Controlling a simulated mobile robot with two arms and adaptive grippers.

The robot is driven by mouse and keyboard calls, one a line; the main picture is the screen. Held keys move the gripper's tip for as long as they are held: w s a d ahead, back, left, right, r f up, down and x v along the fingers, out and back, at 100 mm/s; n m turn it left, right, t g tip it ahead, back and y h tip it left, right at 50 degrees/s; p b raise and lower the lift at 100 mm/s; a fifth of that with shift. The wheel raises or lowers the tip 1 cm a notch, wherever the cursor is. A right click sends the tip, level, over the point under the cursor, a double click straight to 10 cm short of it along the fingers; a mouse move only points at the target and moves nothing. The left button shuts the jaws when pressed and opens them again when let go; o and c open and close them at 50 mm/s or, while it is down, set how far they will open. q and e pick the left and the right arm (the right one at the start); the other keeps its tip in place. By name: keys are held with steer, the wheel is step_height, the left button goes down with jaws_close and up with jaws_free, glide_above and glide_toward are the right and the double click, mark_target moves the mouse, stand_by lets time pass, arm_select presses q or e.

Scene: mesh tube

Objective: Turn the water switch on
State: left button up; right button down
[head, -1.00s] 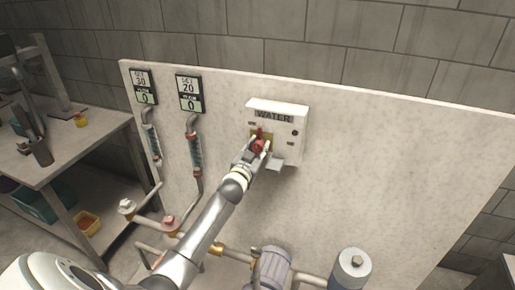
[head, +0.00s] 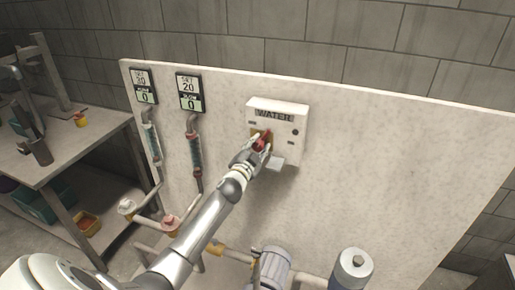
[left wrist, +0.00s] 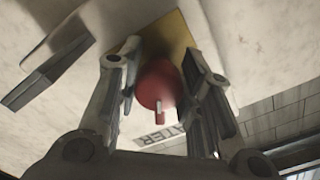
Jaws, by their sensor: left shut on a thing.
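The water switch is a red knob (head: 261,143) on a yellow plate, on the front of a white box labelled WATER (head: 290,121). My left gripper (head: 257,147) reaches up to it from the lower left and is shut on the knob, one finger on each side. In the left wrist view the red knob (left wrist: 157,84) sits between the two fingers, with a small pale mark on its lower edge. The yellow plate (left wrist: 166,36) shows behind it and the box lettering is upside down. Fingers partly hide the knob in the head view. My right gripper is not in view.
Two flow displays reading 0 (head: 143,86) (head: 189,92) hang on the pale panel (head: 400,180), left of the box, above tubes. Pipes, a grey pump (head: 272,268) and a canister (head: 350,268) stand below. A workbench (head: 75,140) is at left. The panel's right side is clear.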

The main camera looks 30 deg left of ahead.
arm_select(q)
steer(key=m, duration=1.2)
steer(key=shift+r, duration=0.15)
stand_by(0.6)
steer(key=o, duration=1)
steer(key=shift+o, duration=0.2)
steer(key=v, duration=1.2)
steer(key=shift+a, duration=0.1)
